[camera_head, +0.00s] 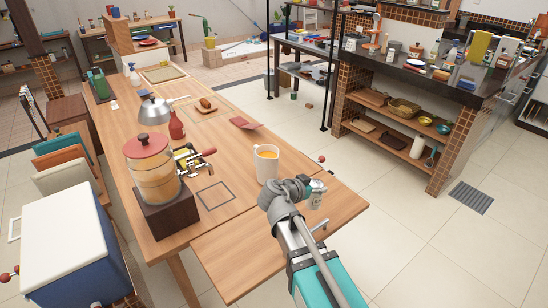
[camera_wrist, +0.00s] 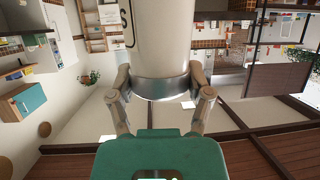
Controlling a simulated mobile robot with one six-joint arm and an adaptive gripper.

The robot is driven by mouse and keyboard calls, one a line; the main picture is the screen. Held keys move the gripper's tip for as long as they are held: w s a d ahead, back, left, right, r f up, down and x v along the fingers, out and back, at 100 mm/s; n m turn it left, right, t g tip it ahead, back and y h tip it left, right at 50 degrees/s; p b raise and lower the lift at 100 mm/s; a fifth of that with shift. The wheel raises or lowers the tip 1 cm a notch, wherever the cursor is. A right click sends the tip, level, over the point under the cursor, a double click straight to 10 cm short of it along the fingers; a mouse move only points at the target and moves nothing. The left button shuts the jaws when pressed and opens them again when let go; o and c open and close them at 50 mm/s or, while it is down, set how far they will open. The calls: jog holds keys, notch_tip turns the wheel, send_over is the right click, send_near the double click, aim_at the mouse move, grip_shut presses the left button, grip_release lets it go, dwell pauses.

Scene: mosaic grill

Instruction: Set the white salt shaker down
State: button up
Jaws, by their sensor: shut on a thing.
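The white salt shaker (camera_wrist: 160,35) fills the top middle of the wrist view, with a dark letter S at its left edge and a grey metal band at its near end. My gripper (camera_wrist: 160,88) is shut on it, with one finger on each side of the band. In the head view my gripper (camera_head: 303,191) is over the right edge of the wooden table (camera_head: 235,262), and the small pale shaker (camera_head: 317,198) shows at its right side. Whether the shaker touches the table cannot be told.
A white mug (camera_head: 267,167) with an orange drink stands just left of my gripper. A drink dispenser (camera_head: 152,170), a red bottle (camera_head: 176,127) and a kettle (camera_head: 154,110) stand farther left. A square outline (camera_head: 213,195) marks the tabletop. The table's front part is bare.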

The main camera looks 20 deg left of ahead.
jog(key=shift+r+p, duration=2.5)
jog(key=shift+r, duration=0.15)
jog(key=shift+d, duration=0.15)
